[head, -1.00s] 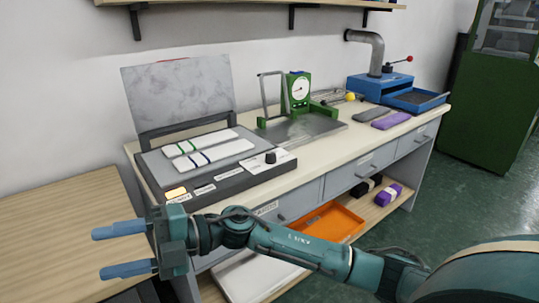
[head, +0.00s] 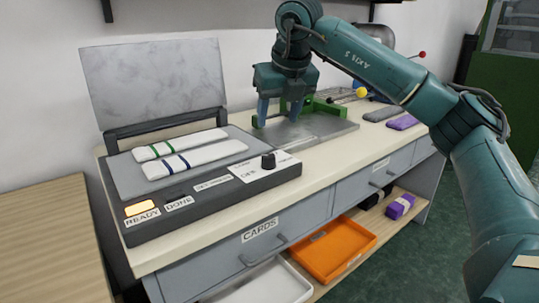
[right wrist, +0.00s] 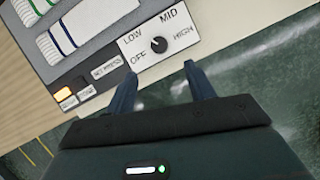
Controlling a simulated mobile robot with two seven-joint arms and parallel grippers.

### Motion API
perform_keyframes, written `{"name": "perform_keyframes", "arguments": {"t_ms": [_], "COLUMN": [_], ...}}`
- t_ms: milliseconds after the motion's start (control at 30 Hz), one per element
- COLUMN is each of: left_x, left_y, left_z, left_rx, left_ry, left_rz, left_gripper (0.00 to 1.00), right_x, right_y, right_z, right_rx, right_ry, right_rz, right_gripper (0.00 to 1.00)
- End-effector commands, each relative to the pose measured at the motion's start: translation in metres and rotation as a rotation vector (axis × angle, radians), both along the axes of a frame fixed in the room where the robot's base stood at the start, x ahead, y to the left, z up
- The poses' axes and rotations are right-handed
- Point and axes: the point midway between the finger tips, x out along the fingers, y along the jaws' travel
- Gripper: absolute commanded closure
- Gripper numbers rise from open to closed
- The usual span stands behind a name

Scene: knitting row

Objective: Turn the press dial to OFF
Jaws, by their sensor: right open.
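The press dial is a small black knob (head: 268,161) on the white plate at the right end of the press's dark front panel. In the right wrist view the knob (right wrist: 158,45) sits among the words OFF, LOW, MID and HIGH; its exact setting is too small to tell. The press (head: 215,195) stands with its grey lid (head: 155,82) raised. My right gripper (head: 279,112) is open and empty, fingers pointing down, above and behind the dial in the head view. In the right wrist view its fingertips (right wrist: 160,70) are either side of the dial's line, apart from it.
Two pale striped strips (head: 190,157) lie on the press bed. The READY lamp (head: 141,208) glows amber. A green-framed device with a metal plate (head: 325,125) stands beside the press, partly hidden by my gripper. An orange tray (head: 335,248) is on the shelf below.

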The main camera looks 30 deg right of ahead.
Motion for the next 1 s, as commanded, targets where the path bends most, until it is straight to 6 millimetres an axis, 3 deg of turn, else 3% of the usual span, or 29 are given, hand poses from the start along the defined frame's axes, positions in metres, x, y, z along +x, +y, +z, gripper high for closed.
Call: {"name": "perform_keyframes", "arguments": {"t_ms": [500, 700, 1000], "left_x": [0.003, 0.003, 0.003], "left_y": [-0.005, -0.006, -0.006], "left_z": [-0.016, -0.019, -0.019], "left_rx": [0.034, 0.039, 0.042], "left_ry": [0.004, 0.006, 0.009], "left_rz": [-0.026, -0.028, -0.031], "left_gripper": [0.64, 0.64, 0.64], "right_x": [0.037, 0.045, 0.046], "right_y": [-0.006, -0.007, -0.007], "right_z": [-0.094, -0.110, -0.113], "right_rx": [0.001, 0.002, 0.002], "right_ry": [0.003, 0.001, 0.001], "right_rz": [0.004, 0.005, 0.005], "right_gripper": [0.46, 0.46, 0.46]}}
